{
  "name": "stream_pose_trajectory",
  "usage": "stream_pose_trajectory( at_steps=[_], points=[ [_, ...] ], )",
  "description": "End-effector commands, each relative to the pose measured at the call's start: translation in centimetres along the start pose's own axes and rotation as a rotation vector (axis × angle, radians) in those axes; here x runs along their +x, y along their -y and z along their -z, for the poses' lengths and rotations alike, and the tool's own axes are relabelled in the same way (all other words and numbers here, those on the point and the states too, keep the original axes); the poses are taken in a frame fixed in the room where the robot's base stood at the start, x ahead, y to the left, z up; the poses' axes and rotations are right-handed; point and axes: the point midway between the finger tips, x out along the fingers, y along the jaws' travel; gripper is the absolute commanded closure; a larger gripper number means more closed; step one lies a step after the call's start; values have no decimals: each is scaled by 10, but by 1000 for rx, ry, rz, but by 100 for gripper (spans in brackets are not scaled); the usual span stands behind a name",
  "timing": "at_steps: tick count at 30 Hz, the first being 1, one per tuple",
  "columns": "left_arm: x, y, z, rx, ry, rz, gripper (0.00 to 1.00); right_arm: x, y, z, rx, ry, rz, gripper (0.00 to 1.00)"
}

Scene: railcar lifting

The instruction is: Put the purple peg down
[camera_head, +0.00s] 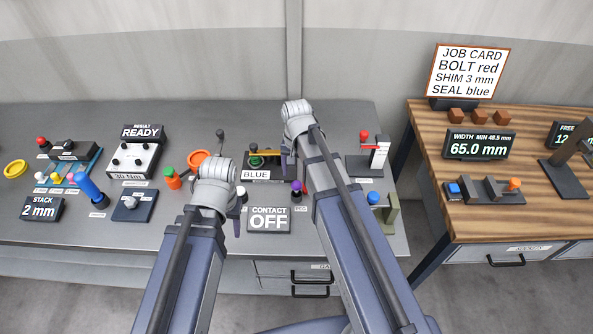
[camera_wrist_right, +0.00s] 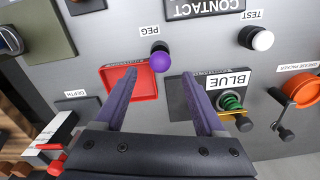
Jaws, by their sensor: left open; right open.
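The purple peg (camera_head: 297,187), with a round purple head and dark lower part, stands on the grey bench beside the PEG label. It also shows in the right wrist view (camera_wrist_right: 160,60), beyond and between the fingertips. My right gripper (camera_wrist_right: 158,85) is open and empty, with its fingers apart and not touching the peg.
A red tray (camera_wrist_right: 146,84) lies under my right gripper, with the BLUE display (camera_wrist_right: 228,80) beside it. The CONTACT display (camera_head: 269,219) reads OFF. A white-headed TEST peg (camera_wrist_right: 262,40) stands nearby. A wooden table (camera_head: 425,150) with the job card is at right.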

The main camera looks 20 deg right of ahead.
Motion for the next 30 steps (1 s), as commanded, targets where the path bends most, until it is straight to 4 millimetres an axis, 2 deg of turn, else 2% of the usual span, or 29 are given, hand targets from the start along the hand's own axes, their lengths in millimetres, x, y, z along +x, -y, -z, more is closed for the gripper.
stream_pose_trajectory(
  at_steps=[1,6,10,16,17,19,24,27,30],
  points=[
    [-17,2,-1,0,0,0,50,-17,0,0,0,0,0,28],
    [-40,4,-2,-4,0,-1,50,-40,0,0,0,0,0,28],
    [-48,4,-3,-8,0,-1,50,-49,0,0,0,0,0,28],
    [-49,4,-3,-9,0,-2,50,-49,1,-4,-13,0,-2,28],
    [-49,4,-3,-9,0,-2,50,-49,2,-10,-33,0,-4,28],
    [-49,4,-3,-9,0,-2,50,-49,8,-36,-132,2,-16,28],
    [-49,4,-3,-8,0,-2,50,-49,19,-118,-504,6,-66,28],
    [-49,4,-3,-8,0,-2,50,-50,20,-152,-683,10,-90,28],
    [-49,4,-3,-8,0,-2,50,-50,20,-171,-794,13,-106,28]
  ],
)
